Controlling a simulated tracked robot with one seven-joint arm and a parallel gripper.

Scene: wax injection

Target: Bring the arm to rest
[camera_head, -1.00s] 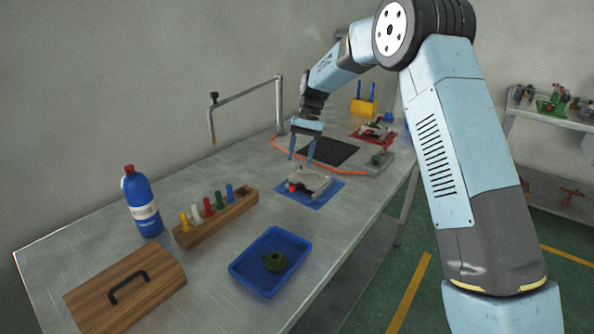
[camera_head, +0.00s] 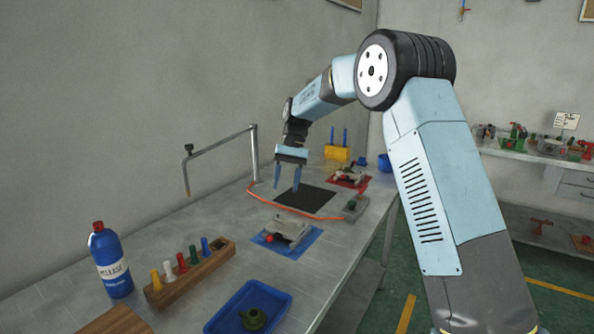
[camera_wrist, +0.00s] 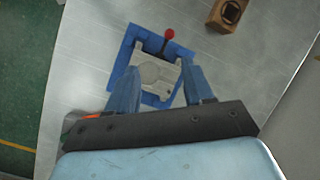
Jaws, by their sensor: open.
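My gripper (camera_head: 287,177) is open and empty, pointing down over the metal workbench (camera_head: 165,241). In the head view it hangs near the black mat (camera_head: 305,198), behind the grey fixture (camera_head: 287,232) on its blue mat (camera_head: 308,245). In the wrist view, my gripper (camera_wrist: 165,82) has its two blue fingers spread apart. The grey fixture with a red knob (camera_wrist: 169,33) appears beyond and between them, below the gripper. My arm reaches from the right across the bench, bent at its elbow.
A bent-pipe stand (camera_head: 222,148), an orange cable (camera_head: 290,209) and a red mat (camera_head: 349,181) with a device are near the gripper. In front are a blue bottle (camera_head: 111,262), a wooden rack (camera_head: 190,272) and a blue tray (camera_head: 272,290). A side bench (camera_head: 520,155) stands right.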

